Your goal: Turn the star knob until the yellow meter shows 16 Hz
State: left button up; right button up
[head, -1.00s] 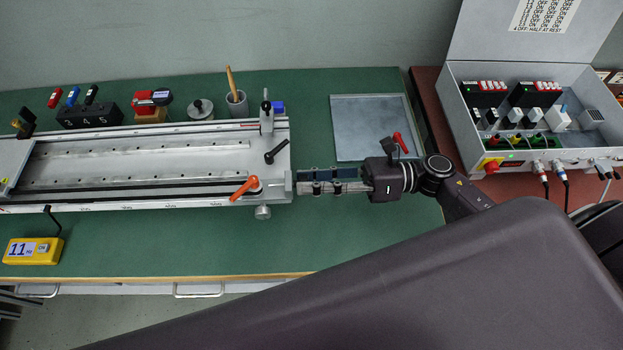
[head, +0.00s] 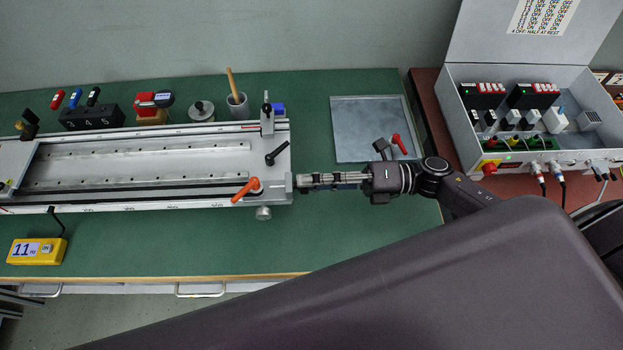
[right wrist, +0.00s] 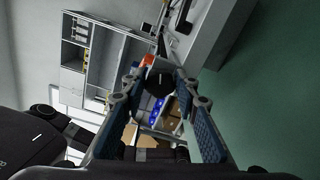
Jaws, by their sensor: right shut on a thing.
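The yellow meter (head: 37,251) lies at the front left of the green table, and its display reads 11. The silver rail rig (head: 150,165) runs along the table. My right gripper (head: 302,181) is at the right end of the rig, its fingers pointing left. In the right wrist view a dark round knob, which I take for the star knob (right wrist: 158,83), sits between the fingertips (right wrist: 158,88); the gripper is shut on it. In the head view the fingers hide the knob. My left gripper is not in view.
An orange lever (head: 246,188) and a black lever (head: 277,152) stand on the rig close to my right gripper. A grey plate (head: 367,128) lies behind my right wrist. An open grey box (head: 540,115) with cables stands at the right.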

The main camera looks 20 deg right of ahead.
dwell(0.5)
jog(key=o, duration=1.1)
jog(key=shift+d, duration=0.1)
jog(key=v, duration=0.7)
jog(key=shift+d, duration=0.2)
jog(key=shift+r, duration=0.1)
